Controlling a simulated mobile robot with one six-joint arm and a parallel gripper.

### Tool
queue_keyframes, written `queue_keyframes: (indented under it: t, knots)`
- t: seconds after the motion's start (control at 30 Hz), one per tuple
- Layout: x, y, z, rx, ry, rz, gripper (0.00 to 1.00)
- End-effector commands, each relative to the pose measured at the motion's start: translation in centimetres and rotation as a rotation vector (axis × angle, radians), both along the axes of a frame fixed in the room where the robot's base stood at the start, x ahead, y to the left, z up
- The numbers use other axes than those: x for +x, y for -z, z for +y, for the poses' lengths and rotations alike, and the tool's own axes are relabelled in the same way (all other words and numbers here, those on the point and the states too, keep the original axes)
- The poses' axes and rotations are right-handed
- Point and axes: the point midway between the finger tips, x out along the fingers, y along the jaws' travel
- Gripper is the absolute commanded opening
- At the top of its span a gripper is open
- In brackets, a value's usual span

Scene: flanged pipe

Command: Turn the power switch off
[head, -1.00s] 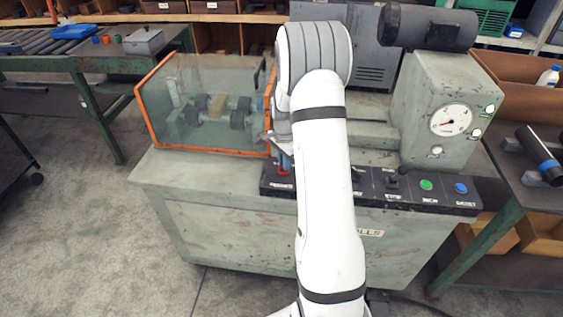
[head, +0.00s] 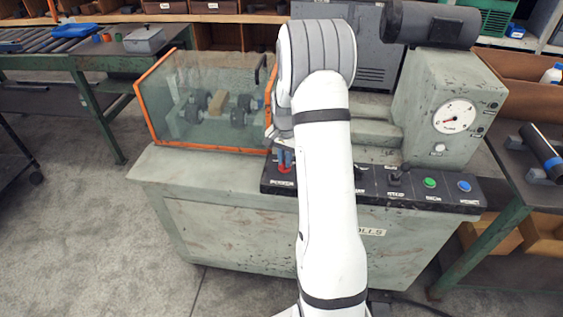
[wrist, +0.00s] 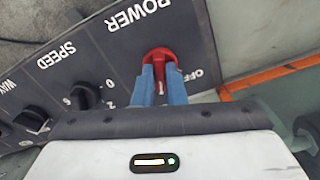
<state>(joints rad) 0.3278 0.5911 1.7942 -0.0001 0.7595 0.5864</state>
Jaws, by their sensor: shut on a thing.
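The power switch is a red rotary knob (wrist: 160,57) on the dark panel below the word POWER. In the head view a little of its red (head: 285,170) shows at the panel's left end. My gripper (wrist: 161,74) has its blue fingers shut on the knob, one on each side. The same gripper (head: 284,158) points down at the panel in the head view. A white mark shows on the knob between the fingers, near the word OFF (wrist: 193,78). My gripper hides the panel below the knob in the wrist view, so I cannot tell the exact setting.
The SPEED knob (wrist: 84,96) and another black knob (wrist: 32,119) sit beside the switch. An orange-framed clear guard (head: 205,102) stands close on the left. Green (head: 430,183) and blue (head: 464,186) buttons lie at the panel's right. A dial (head: 454,117) is above them.

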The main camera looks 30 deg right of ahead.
Motion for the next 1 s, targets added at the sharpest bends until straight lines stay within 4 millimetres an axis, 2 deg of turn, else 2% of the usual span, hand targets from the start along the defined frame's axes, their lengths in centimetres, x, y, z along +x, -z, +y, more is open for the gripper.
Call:
queue_keyframes:
  t: [0.03, 1.0]
  knots:
    - [0.47, -0.18, -0.25, -0.007, -0.043, -0.017, 0.00]
    - [0.47, -0.33, -0.18, -0.012, -0.922, -0.014, 0.00]
